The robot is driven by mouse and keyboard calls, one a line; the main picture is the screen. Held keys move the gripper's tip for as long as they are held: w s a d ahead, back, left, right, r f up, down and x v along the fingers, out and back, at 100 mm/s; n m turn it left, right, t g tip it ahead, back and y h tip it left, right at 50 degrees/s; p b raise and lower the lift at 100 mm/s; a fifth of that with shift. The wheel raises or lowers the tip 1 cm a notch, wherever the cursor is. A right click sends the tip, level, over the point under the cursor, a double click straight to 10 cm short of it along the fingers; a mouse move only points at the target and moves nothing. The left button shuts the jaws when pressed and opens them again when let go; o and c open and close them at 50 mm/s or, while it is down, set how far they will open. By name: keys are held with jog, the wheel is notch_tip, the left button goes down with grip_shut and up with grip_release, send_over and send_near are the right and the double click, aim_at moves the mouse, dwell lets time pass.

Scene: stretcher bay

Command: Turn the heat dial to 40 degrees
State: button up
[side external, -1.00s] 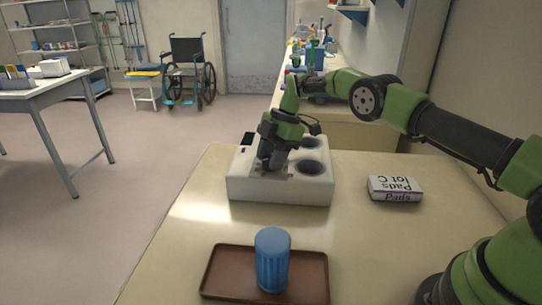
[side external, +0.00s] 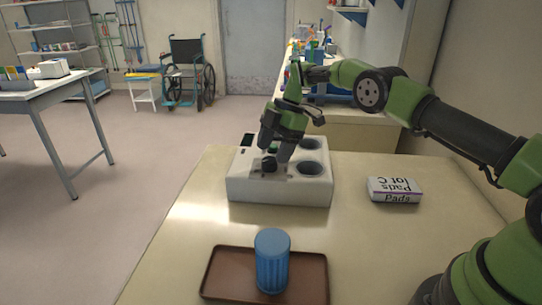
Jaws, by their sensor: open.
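The white heater unit (side external: 250,187) stands on the table with two round dark wells on its right side. A dark knob, which looks like the heat dial (side external: 268,164), shows on the unit's top at the left of the wells. My gripper (side external: 274,158) points down just above the dial, with its fingers apart. Whether the fingers touch the dial cannot be told. The dial's markings and any pointer are too small to read.
A blue ribbed cup (side external: 272,262) stands on a brown tray (side external: 222,276) at the front. A white box of pads (side external: 394,190) lies to the right of the unit. The table between them is clear.

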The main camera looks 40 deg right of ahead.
jog(key=v, duration=0.4)
jog(key=shift+d+r, duration=0.1)
jog(key=shift+r, duration=0.3)
